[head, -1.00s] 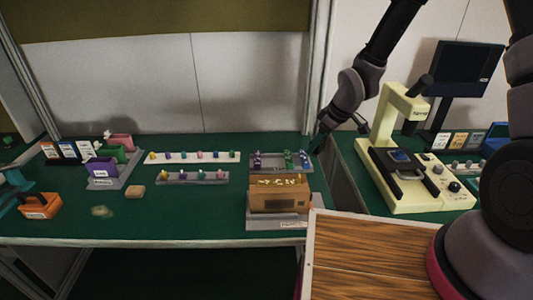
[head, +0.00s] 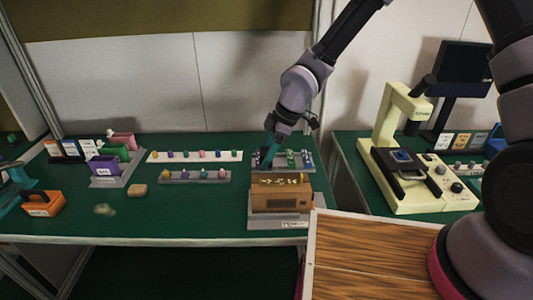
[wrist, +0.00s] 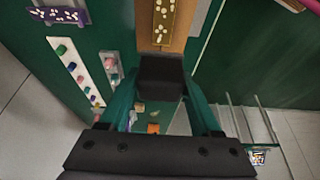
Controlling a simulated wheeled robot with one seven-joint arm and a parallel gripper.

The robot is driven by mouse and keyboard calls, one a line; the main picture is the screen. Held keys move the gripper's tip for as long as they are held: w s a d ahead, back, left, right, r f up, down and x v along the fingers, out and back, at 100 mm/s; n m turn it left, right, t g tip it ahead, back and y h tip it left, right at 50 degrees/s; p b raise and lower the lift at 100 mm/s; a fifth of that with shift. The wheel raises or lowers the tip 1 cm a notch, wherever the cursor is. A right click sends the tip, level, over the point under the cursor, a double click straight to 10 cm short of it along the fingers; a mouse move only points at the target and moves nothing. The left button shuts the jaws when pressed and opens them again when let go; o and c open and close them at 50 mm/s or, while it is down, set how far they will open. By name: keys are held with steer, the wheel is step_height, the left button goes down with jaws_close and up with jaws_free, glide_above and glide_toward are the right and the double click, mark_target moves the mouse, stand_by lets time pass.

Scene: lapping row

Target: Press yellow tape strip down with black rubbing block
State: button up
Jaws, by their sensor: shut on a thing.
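My gripper (head: 269,148) has teal fingers and is at the back of the green bench, above the grey rack behind the brown box (head: 280,198). In the wrist view my gripper (wrist: 163,98) is shut on the black rubbing block (wrist: 161,76). The block overlaps the near end of the brown box (wrist: 178,32) in that view; I cannot tell whether they touch. A panel with pale yellowish marks (head: 281,180) lies on top of the box. I cannot make out the yellow tape strip as a separate piece.
The grey rack (head: 308,162) holds several small coloured pieces. Two more rows of pieces (head: 194,156) stand to the left. Purple, green and pink bins (head: 103,165) and an orange bin (head: 43,204) are farther left. A cream microscope (head: 395,125) stands right.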

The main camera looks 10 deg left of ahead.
mark_target(267, 182)
steer(key=shift+d+f, duration=0.1)
steer(key=shift+f, duration=2.6)
steer(key=shift+f, duration=0.6)
steer(key=shift+r, duration=3.55)
steer(key=shift+d, duration=0.1)
